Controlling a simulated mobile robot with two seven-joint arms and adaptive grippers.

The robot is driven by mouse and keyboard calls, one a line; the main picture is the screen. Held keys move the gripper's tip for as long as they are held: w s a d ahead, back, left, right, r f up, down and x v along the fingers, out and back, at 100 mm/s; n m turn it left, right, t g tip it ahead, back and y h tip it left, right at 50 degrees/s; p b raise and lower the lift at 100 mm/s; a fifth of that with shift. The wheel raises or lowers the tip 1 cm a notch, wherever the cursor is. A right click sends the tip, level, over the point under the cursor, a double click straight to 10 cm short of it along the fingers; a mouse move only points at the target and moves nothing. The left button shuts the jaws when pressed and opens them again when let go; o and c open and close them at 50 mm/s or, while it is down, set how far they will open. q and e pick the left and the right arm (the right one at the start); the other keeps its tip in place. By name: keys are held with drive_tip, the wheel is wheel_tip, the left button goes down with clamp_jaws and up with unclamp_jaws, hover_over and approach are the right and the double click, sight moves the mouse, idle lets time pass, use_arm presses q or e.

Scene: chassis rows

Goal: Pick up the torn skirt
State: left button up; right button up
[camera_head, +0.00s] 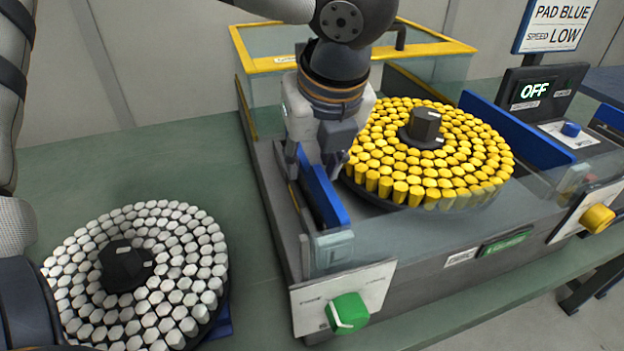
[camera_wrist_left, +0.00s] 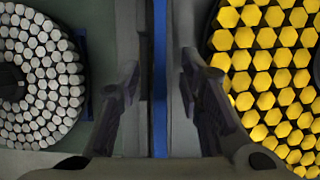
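A blue upright strip (camera_head: 325,193), which may be the skirt, runs along the left edge of the grey machine. I cannot make out a tear in it. My left gripper (camera_head: 318,172) points down over the strip's far part. In the left wrist view the strip (camera_wrist_left: 160,80) runs between the two spread fingers of the gripper (camera_wrist_left: 158,95), with a gap on each side. The fingers look apart from it, and the gripper is empty. The gripper hides the strip's far end in the head view. My right gripper does not show.
A yellow-capped round pad (camera_head: 430,150) stands right of the strip, close to the gripper. A white-capped round pad (camera_head: 140,275) lies on the green bench (camera_head: 90,160) to the left. A green knob (camera_head: 347,313) sits in front.

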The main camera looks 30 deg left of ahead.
use_arm(q)
clamp_jaws()
